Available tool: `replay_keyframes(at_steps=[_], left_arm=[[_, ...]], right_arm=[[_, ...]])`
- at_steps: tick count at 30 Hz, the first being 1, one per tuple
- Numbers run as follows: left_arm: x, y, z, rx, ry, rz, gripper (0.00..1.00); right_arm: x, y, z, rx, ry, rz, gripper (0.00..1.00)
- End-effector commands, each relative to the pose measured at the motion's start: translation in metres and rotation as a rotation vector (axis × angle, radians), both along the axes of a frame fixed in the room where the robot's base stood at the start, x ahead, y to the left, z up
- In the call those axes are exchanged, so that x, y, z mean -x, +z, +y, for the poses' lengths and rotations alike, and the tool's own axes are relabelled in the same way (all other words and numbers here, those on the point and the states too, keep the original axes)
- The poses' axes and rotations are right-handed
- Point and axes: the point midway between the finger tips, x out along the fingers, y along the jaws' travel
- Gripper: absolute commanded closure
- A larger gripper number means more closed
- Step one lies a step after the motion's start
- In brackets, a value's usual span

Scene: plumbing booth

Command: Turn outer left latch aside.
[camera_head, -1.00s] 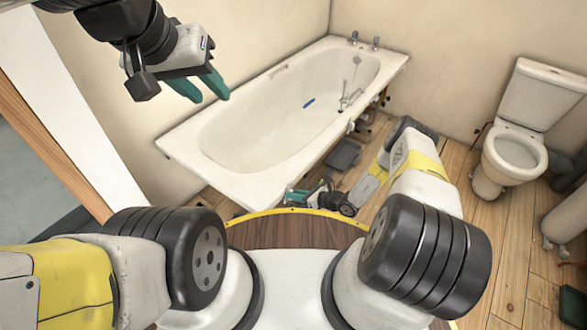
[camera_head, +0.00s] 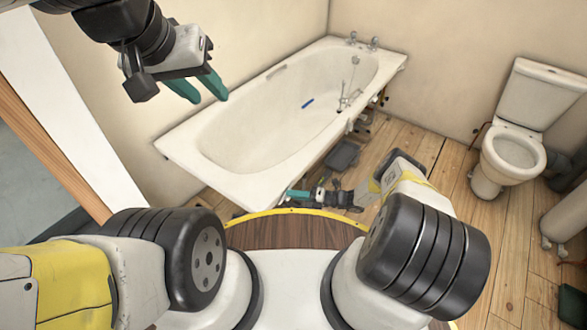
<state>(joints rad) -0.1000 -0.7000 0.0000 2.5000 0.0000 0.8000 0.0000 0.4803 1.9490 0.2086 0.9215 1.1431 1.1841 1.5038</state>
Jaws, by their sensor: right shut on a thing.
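The white bathtub (camera_head: 190,165) stands along the wall, its front side open under the rim. My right gripper (camera_head: 292,194) is low beside the near end of the tub, below the rim. Its teal fingers point left and look closed together, shut on the outer left latch. The latch itself is too small and too covered to make out apart from the fingers. My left gripper (camera_head: 207,92) hangs high at the upper left, above the tub's near left side, with its teal fingers apart and empty.
A dark grey panel or tray (camera_head: 342,155) lies on the wooden floor beside the tub. Pipes and taps (camera_head: 360,122) show at its far end. A blue item (camera_head: 308,104) lies inside the tub. A toilet (camera_head: 514,150) stands at the right, with free floor before it.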

Motion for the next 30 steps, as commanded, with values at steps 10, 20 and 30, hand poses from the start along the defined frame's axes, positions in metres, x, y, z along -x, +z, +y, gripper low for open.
replay_keyframes(at_steps=[10, 20, 30], left_arm=[[0.0000, 0.0000, 0.0000, 0.000, 0.000, 0.000, 0.64], [0.0000, 0.0000, 0.0000, 0.000, 0.000, 0.000, 0.64], [0.0000, 0.0000, 0.0000, 0.000, 0.000, 0.000, 0.64]], right_arm=[[-0.0017, -0.0026, -0.0019, -0.103, -0.004, 0.145, 1.00], [-0.0022, -0.0026, -0.0020, -0.132, -0.006, 0.185, 1.00], [-0.0026, -0.0025, -0.0022, -0.132, -0.007, 0.185, 0.81]])
